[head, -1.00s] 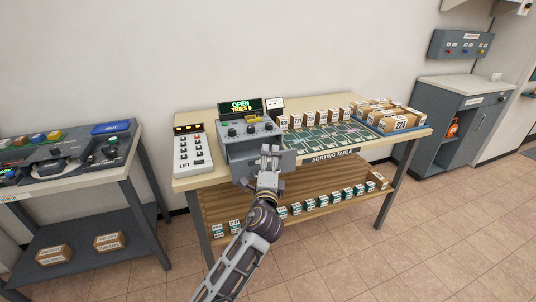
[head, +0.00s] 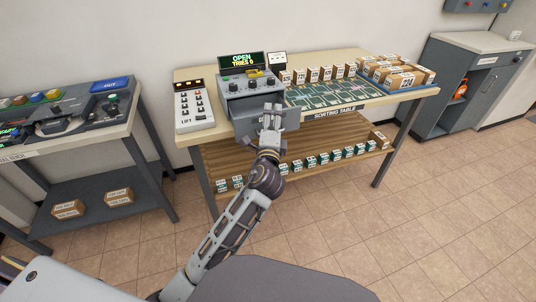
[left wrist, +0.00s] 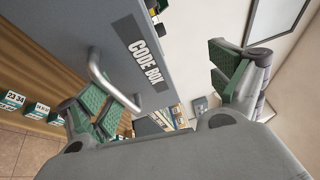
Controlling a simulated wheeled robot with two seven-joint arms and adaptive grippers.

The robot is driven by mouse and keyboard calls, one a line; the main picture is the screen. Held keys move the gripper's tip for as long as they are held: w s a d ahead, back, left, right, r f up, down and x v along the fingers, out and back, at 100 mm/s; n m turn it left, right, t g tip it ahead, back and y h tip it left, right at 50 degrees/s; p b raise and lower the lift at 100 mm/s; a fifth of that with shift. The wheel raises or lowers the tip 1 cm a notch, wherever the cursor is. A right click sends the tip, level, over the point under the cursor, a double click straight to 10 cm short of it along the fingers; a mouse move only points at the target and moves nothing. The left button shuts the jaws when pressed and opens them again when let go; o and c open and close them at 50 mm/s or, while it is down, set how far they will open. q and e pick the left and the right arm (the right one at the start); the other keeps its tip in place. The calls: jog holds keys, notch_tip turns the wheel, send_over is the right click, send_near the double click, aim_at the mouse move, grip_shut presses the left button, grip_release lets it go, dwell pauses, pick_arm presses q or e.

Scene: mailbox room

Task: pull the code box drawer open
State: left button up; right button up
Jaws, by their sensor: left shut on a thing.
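The grey code box (head: 240,86) stands on the sorting table, with knobs on top and a display behind it reading "OPEN" and "TRIES 0". Its drawer (head: 291,119) juts out towards me, with a dark gap behind its front. In the left wrist view, the drawer front (left wrist: 85,22) carries the label "CODE BOX" and a metal bar handle (left wrist: 105,78). My left gripper (head: 272,108) is at the drawer front, shut on the handle. In the left wrist view, the fingers (left wrist: 165,82) look spread, with the handle against the left-hand finger. My right gripper is out of view.
The sorting table (head: 195,75) holds a lift keypad (head: 193,105) left of the code box and several small boxes to the right. A lower wooden shelf (head: 225,160) sits beneath. A grey console table (head: 95,185) stands at left. The tiled floor (head: 420,215) at right is clear.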

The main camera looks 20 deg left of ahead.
pick_arm(q)
jog(key=shift+s+a+r, duration=0.1)
jog(key=shift+s+r, duration=0.1)
jog(key=shift+s, duration=0.4)
jog(key=shift+s+r, duration=0.2)
jog(key=shift+s, duration=0.35)
jog(key=c, duration=0.3)
jog(key=shift+s+d+f, duration=0.15)
jog(key=shift+s+d, duration=0.05)
jog(key=shift+s, duration=0.4)
jog(key=shift+c, duration=0.6)
jog(key=shift+s+d+b, duration=0.1)
jog(key=shift+s+b, duration=0.2)
jog(key=shift+s+d+r, duration=0.1)
jog(key=shift+s, duration=0.35)
jog(key=shift+s+d+r, duration=0.1)
jog(key=shift+s, duration=0.35)
jog(key=c, duration=0.6)
jog(key=shift+o, duration=0.2)
jog(key=f+b+v, duration=0.1)
jog(key=b+v, duration=0.1)
jog(key=v, duration=0.6)
jog(key=shift+s+f+b, duration=0.25)
jog(key=shift+f+b, duration=0.05)
